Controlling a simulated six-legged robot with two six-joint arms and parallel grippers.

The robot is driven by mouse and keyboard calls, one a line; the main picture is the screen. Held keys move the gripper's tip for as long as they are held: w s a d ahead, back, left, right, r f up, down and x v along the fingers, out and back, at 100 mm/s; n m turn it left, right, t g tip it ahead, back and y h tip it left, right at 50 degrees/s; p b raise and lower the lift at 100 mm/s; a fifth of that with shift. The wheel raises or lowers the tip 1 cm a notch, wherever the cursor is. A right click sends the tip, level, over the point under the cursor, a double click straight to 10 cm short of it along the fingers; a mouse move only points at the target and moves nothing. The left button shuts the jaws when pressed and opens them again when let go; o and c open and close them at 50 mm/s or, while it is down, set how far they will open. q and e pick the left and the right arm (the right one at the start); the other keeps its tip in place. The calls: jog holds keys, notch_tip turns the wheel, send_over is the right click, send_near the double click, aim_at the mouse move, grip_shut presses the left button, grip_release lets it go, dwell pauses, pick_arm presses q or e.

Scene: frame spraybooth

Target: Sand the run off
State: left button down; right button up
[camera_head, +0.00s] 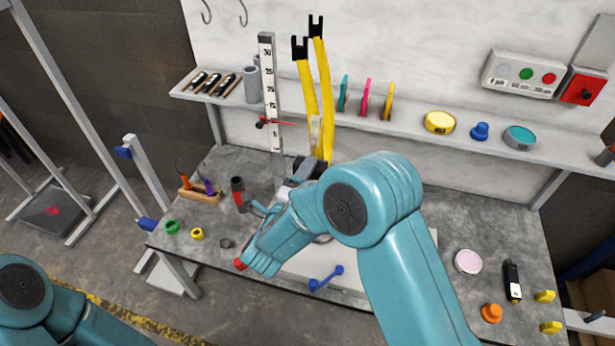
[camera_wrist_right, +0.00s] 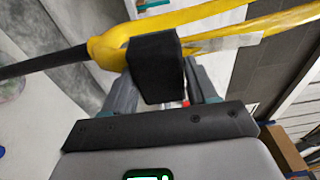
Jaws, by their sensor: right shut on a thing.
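A yellow two-legged fork (camera_head: 327,85) stands upright over the bench, its black ends up. A pale patch (camera_head: 315,130) shows low on one leg; it also appears in the right wrist view (camera_wrist_right: 225,46), but I cannot tell whether it is the run. My right gripper (camera_wrist_right: 163,88) is shut on a black block (camera_wrist_right: 154,62). The block overlaps the yellow fork (camera_wrist_right: 112,42) near where its legs join; I cannot tell whether they touch. In the head view my right arm mostly hides the gripper and the fork's lower end. My left gripper is out of view.
A ruled post (camera_head: 268,75) with a red pointer stands close left of the fork. A shelf (camera_head: 465,140) behind holds discs and tins. On the bench are a tool block (camera_head: 201,197), blue-handled tool (camera_head: 327,280), pink dish (camera_head: 467,262) and black device (camera_head: 512,281).

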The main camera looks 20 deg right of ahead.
jog(key=shift+w+d, duration=0.4)
jog(key=shift+w, duration=0.15)
notch_tip(320, 180, up, 4)
jog(key=p, duration=0.3)
jog(key=shift+w+r+p, duration=0.15)
jog(key=shift+r+p, duration=3.7)
jog(key=shift+r, duration=0.95)
jog(key=shift+d+r, duration=0.1)
jog(key=shift+r, duration=0.5)
jog(key=shift+f, duration=0.15)
jog(key=shift+f+b, duration=5.2)
jog(key=shift+f, duration=2.1)
